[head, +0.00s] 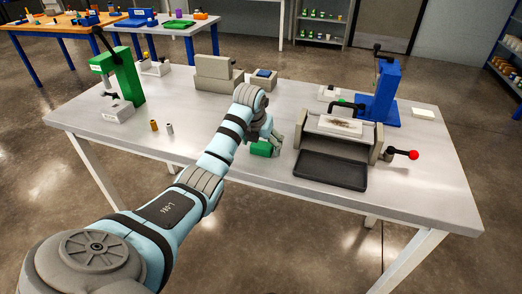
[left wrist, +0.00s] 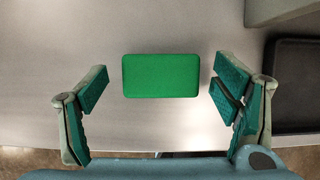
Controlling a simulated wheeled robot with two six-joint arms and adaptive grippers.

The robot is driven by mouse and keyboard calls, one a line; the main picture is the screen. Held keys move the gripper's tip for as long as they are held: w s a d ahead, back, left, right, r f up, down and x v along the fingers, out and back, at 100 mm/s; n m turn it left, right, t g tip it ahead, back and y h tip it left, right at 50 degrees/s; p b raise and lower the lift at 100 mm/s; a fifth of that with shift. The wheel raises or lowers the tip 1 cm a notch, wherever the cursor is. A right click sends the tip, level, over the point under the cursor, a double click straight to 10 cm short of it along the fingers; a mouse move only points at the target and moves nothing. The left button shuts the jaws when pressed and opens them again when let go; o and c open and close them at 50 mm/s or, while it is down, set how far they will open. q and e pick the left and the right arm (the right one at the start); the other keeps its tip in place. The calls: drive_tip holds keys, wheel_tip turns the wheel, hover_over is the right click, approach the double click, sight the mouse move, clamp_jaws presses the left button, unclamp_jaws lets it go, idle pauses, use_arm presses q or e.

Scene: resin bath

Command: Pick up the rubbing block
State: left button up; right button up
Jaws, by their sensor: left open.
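A plain green rectangular block (head: 262,149), which looks to be the rubbing block, lies on the grey table near its front edge. In the left wrist view the green block (left wrist: 160,76) sits between my two spread fingers, with a clear gap on each side. My left gripper (head: 271,138) points down over the block and hides part of it in the head view. It is open and empty, and its fingers (left wrist: 161,84) do not touch the block. My right gripper is in neither view.
A black tray (head: 330,170) lies right of the block, before a grey frame with a red-knobbed lever (head: 413,154). A blue press (head: 383,92) and green press (head: 122,75) stand on the table. Two small cylinders (head: 154,125) stand left. The table's front edge is close.

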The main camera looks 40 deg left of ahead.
sight(262, 144)
use_arm(q)
drive_tip(key=shift+w+f, duration=0.2)
drive_tip(key=shift+f, duration=0.25)
drive_tip(key=c, duration=1.3)
drive_tip(key=shift+o, duration=0.2)
drive_tip(key=shift+r, duration=0.1)
drive_tip(key=shift+r, duration=0.55)
wheel_tip(262, 144, up, 6)
drive_tip(key=p, duration=0.4)
drive_tip(key=shift+p, duration=0.35)
wheel_tip(262, 144, up, 13)
drive_tip(key=p, duration=1.3)
drive_tip(key=shift+p, duration=0.3)
drive_tip(key=shift+f, duration=0.1)
